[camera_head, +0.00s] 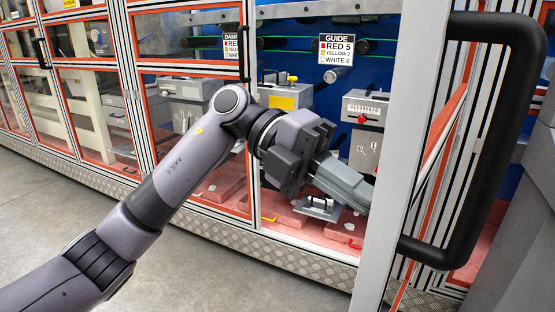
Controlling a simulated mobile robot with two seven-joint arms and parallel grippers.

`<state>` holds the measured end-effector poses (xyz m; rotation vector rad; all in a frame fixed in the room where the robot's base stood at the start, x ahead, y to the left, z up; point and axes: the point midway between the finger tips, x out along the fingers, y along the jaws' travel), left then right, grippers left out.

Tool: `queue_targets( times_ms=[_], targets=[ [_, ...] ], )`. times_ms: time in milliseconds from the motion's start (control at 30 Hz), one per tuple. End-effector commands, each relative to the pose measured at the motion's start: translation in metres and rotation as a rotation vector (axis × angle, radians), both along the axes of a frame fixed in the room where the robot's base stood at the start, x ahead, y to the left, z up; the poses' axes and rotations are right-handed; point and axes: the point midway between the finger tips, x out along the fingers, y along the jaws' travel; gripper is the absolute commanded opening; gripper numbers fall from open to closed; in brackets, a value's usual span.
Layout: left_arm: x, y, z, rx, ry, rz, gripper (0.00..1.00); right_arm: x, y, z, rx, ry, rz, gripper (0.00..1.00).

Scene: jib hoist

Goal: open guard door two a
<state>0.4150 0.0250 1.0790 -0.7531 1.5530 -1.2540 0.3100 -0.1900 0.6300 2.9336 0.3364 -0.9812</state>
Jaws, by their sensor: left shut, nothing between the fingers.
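A guard door (392,150) with a pale metal frame stands large and close at the right, turned nearly edge-on to me, swung out from the machine front. Its big black handle (520,120) is on the right side of the frame. No label on it shows that reads two a. My left gripper (358,190) comes in from the left and sits at the left side of this door frame, away from the handle. Its fingers are shut and empty; their tips meet the frame's edge in the picture, and I cannot tell if they touch it. My right gripper is not in view.
Behind are machine bays with a "GUIDE" sign (336,49), a grey box with a red button (364,115) and a pink floor. Other framed doors with orange edging (190,68) run left; one has a black handle (41,53). The grey floor (60,205) at left is clear.

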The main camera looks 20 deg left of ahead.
Motion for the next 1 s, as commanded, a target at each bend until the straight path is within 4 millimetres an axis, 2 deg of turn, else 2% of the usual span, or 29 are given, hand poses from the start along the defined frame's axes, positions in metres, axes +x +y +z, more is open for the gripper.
queue_targets(
  times_ms=[33,100,200,333,567,1000],
  targets=[
    [-0.005,-0.018,0.002,0.003,-0.001,-0.006,0.00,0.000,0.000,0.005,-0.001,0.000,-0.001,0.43],
    [-0.011,-0.038,0.002,0.005,-0.002,-0.006,0.00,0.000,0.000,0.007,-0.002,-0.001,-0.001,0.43],
    [-0.022,-0.063,0.001,0.004,-0.003,-0.006,0.00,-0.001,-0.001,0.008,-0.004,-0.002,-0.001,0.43],
    [-0.032,-0.085,0.000,0.003,-0.004,-0.004,0.00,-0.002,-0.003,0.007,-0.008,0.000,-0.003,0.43],
    [-0.037,-0.094,-0.001,0.000,-0.005,-0.001,0.00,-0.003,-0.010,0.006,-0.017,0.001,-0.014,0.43],
    [-0.036,-0.092,0.001,0.000,-0.004,-0.001,0.00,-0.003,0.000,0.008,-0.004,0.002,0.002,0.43]
  ],
)
